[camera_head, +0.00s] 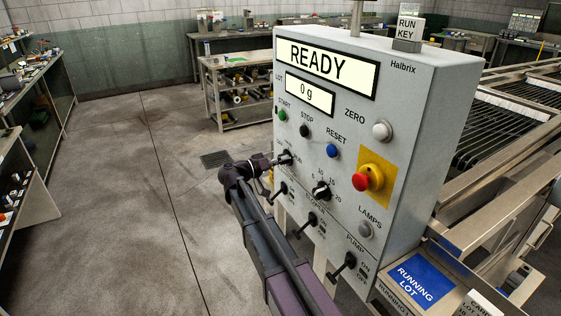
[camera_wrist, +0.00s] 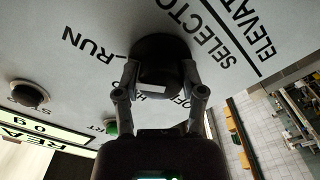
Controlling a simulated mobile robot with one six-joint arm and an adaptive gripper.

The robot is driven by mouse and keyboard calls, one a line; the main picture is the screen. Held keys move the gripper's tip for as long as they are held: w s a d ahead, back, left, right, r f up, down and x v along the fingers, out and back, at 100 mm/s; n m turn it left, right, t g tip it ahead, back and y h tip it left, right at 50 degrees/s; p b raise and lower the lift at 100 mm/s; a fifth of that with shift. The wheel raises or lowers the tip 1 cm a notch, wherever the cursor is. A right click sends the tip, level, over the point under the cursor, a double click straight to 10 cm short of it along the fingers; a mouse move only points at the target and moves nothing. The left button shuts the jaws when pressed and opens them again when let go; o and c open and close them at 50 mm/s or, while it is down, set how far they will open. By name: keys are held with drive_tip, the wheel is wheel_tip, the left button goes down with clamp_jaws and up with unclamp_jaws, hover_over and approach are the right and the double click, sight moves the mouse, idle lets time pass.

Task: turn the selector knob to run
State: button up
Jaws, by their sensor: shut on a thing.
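The selector knob (camera_wrist: 160,50) is black and round, on the grey panel face, with a white mark on its near side in the wrist view. The word RUN stands to its left there, and the SELECTOR label to its right. Other lettering beside the knob is partly hidden by my fingers. My gripper (camera_wrist: 162,84) is shut on the knob, one finger on each side. In the head view my gripper (camera_head: 277,161) reaches the knob (camera_head: 286,157) from the left, and its fingers are too small to make out. The white mark does not point at RUN.
The control cabinet (camera_head: 418,130) shows READY (camera_head: 325,66) and 0 g. Near the knob are a green start button (camera_head: 283,116), black stop button (camera_head: 305,131), blue reset button (camera_head: 333,151), dial (camera_head: 322,191), red emergency stop (camera_head: 362,182) and several levers. Open floor (camera_head: 110,200) lies left.

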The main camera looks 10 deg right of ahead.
drive_tip(key=shift+d, duration=0.1)
drive_tip(key=o, duration=1.1)
drive_tip(key=shift+o, duration=0.2)
drive_tip(key=v, duration=1.2)
